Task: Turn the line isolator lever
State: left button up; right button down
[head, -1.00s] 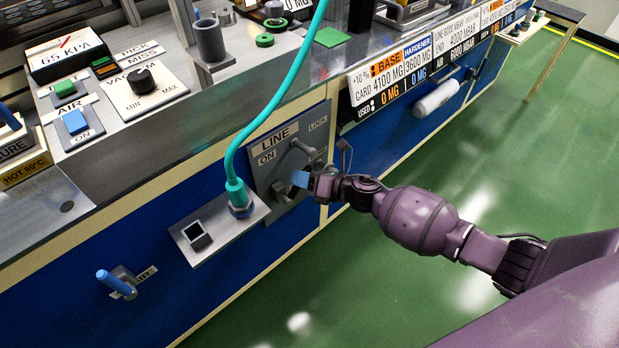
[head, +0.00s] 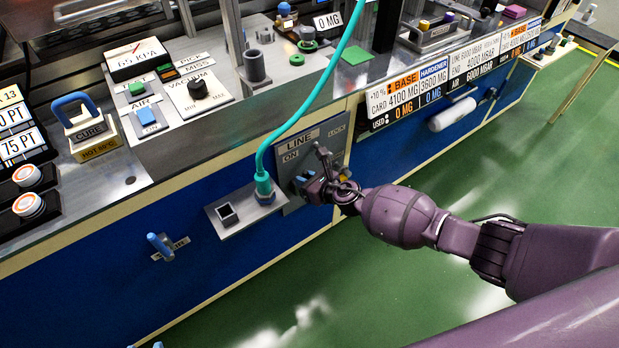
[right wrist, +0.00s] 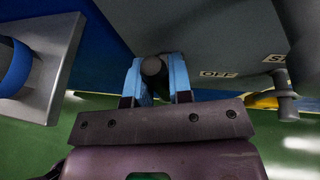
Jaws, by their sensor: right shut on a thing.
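The line isolator panel (head: 335,128) is a grey plate on the blue bench front, marked LINE, ON and LOCK. Its grey lever (head: 322,157) stands out from the plate, partly hidden by my right gripper (head: 309,182). In the right wrist view the lever's dark round end (right wrist: 153,67) sits between the two blue fingertips of my right gripper (right wrist: 154,82), which is shut on it. An OFF label (right wrist: 219,74) shows to the right of the fingers there.
A teal cable (head: 268,150) plugs into a bracket (head: 222,217) just left of the panel. A blue-handled air valve (head: 160,244) sticks out farther left. A grey peg (right wrist: 285,98) stands right of the fingers. The green floor in front is open.

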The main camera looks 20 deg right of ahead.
jog(key=shift+a, duration=0.1)
jog(key=shift+s+f, duration=0.1)
dwell(0.3)
jog(key=c, duration=1)
grip_release()
jog(key=shift+c, duration=0.2)
